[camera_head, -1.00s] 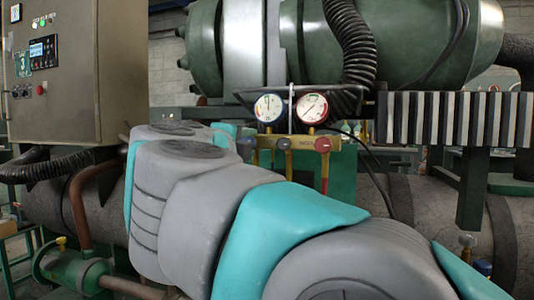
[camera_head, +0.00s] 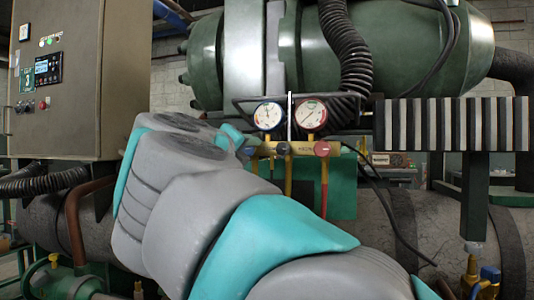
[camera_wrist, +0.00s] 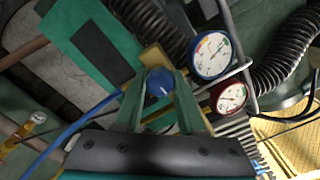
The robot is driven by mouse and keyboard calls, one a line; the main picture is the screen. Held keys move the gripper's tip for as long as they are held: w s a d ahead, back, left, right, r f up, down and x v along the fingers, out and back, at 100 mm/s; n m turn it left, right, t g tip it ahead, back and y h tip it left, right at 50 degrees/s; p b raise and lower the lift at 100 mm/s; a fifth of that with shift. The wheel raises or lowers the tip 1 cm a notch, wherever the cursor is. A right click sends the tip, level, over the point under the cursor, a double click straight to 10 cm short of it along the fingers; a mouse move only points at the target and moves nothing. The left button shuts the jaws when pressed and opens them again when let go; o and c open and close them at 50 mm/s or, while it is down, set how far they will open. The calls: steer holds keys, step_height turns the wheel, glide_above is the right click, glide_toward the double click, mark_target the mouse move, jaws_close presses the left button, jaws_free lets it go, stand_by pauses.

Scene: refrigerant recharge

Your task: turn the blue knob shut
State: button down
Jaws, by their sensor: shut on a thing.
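The blue knob (camera_wrist: 160,82) sits between the two green fingers of my gripper (camera_wrist: 158,92) in the wrist view, and the fingers are closed on its sides. A pale line marks the knob's face. In the head view the blue knob (camera_head: 247,150) shows at the left end of the brass manifold (camera_head: 300,148), just right of my arm. My gripper is mostly hidden behind my arm there. A grey knob (camera_head: 283,149) and a red knob (camera_head: 322,149) sit farther right on the manifold.
A blue-rimmed gauge (camera_head: 268,116) and a red-rimmed gauge (camera_head: 311,115) stand above the manifold. Hoses hang below it. A black corrugated hose (camera_head: 345,50) runs close above. A control cabinet (camera_head: 80,80) stands at left, and a green tank (camera_head: 400,50) lies behind.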

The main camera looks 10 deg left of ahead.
steer(key=shift+f, duration=0.1)
steer(key=c, duration=0.5)
jaws_free()
steer(key=s, duration=0.7)
steer(key=shift+s+a, duration=0.3)
steer(key=shift+s, duration=0.05)
